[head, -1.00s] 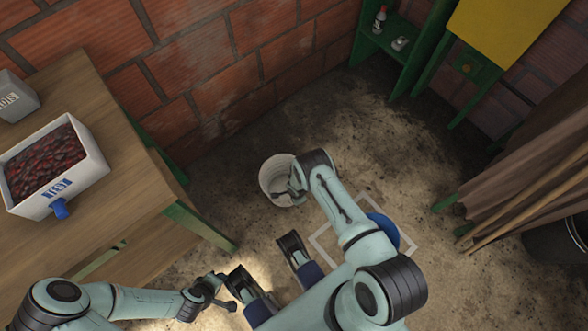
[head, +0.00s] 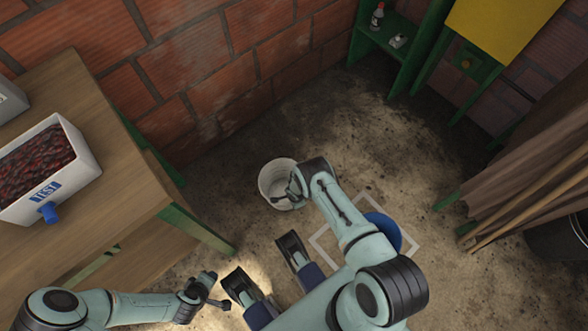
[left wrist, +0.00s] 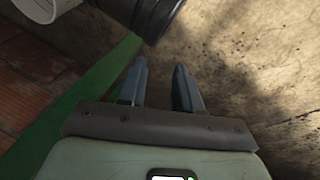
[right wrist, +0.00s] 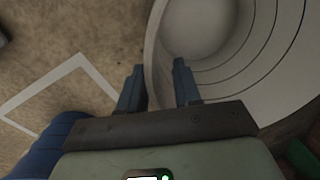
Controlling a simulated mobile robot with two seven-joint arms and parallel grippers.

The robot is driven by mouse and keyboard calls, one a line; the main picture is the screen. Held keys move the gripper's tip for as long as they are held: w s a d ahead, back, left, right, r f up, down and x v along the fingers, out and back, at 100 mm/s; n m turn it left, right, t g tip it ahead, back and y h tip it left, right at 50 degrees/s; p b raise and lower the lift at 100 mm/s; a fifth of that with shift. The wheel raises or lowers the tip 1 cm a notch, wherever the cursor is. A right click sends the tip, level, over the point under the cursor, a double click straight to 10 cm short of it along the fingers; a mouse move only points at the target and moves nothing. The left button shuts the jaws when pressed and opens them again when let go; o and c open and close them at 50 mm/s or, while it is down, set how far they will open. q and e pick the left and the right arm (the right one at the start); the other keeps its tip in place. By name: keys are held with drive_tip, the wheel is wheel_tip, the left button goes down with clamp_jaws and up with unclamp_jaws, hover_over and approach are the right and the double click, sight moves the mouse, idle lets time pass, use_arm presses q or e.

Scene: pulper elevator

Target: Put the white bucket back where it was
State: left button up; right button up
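The white bucket (head: 265,181) stands on the dirt floor near the brick wall. Its round inside fills the upper right of the right wrist view (right wrist: 215,72). My right gripper (head: 294,187) is at the bucket's right rim. In the right wrist view its fingers (right wrist: 159,78) are apart, one outside and one inside, with the bucket's wall between them and a gap beside it. My left gripper (head: 217,289) is empty, low over the floor left of my base. Its fingers (left wrist: 160,80) are apart in the left wrist view. A white square outline (head: 366,197) lies on the floor, partly hidden by my right arm.
A blue round object (head: 386,231) overlaps the square outline. A wooden table (head: 120,160) with green legs bears a box of red cherries (head: 85,165) at left. Green shelves (head: 378,60) stand at the back. Brown sacking (head: 530,175) hangs at right.

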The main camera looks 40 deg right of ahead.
drive_tip(key=shift+r, duration=0.1)
